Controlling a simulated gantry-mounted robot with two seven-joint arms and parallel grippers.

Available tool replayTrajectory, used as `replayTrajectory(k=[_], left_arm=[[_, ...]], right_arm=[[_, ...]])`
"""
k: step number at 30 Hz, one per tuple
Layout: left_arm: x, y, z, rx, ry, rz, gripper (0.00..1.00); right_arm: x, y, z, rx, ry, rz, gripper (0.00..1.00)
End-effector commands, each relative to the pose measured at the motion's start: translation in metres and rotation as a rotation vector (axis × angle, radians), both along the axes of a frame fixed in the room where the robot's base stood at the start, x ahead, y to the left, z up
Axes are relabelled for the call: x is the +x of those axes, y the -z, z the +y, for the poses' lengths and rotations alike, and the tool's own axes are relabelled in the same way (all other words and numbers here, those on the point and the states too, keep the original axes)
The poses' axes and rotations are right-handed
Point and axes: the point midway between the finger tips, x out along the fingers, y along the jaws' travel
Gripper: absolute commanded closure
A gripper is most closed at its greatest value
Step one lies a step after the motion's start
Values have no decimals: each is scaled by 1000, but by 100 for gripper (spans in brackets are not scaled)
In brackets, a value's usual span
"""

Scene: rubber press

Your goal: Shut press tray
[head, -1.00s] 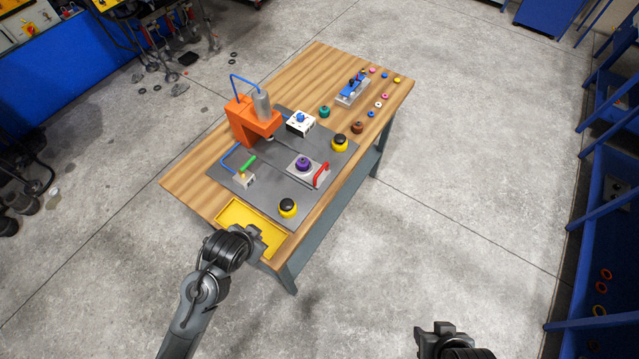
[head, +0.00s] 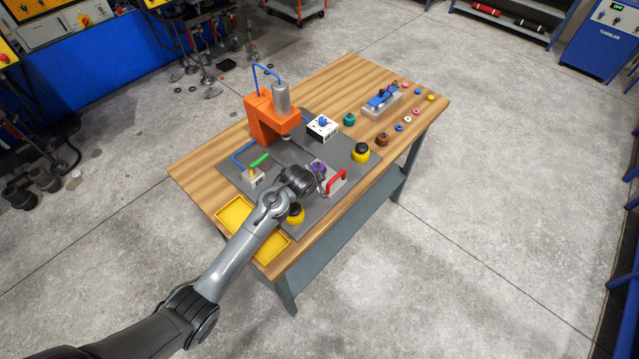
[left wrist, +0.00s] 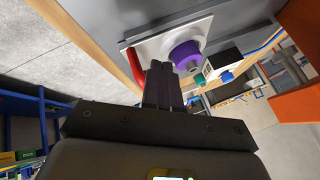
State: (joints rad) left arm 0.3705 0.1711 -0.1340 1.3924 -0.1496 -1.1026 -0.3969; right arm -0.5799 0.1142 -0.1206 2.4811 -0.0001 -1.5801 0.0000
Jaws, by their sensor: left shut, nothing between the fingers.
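The press tray (head: 339,190) is a light grey plate with a red handle (head: 337,182) on its front right edge and a purple round piece (head: 318,168) on top. It sits pulled out in front of the orange press (head: 266,121). My left gripper (head: 321,189) is at the tray's near side, beside the red handle. In the left wrist view, my left gripper's fingers (left wrist: 161,72) are together and empty, their tips close to the tray (left wrist: 150,48) and the handle (left wrist: 134,66). Whether they touch it I cannot tell. My right gripper is out of view.
A yellow bin (head: 235,213) lies at the table's left front. Yellow-and-black buttons (head: 361,152) flank the tray, one partly behind my left arm. A white control box (head: 322,127) and green-handled valve (head: 258,161) stand nearby. Small coloured rings lie at the right.

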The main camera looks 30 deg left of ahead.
Motion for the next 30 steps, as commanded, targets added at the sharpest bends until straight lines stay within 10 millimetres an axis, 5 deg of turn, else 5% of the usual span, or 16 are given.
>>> replayTrajectory(k=[12, 30], left_arm=[[26, 35, 2, -1, -1, 0, 100], [29, 38, 7, 0, -1, 1, 100]], right_arm=[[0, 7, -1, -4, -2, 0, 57], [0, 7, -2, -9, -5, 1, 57]])
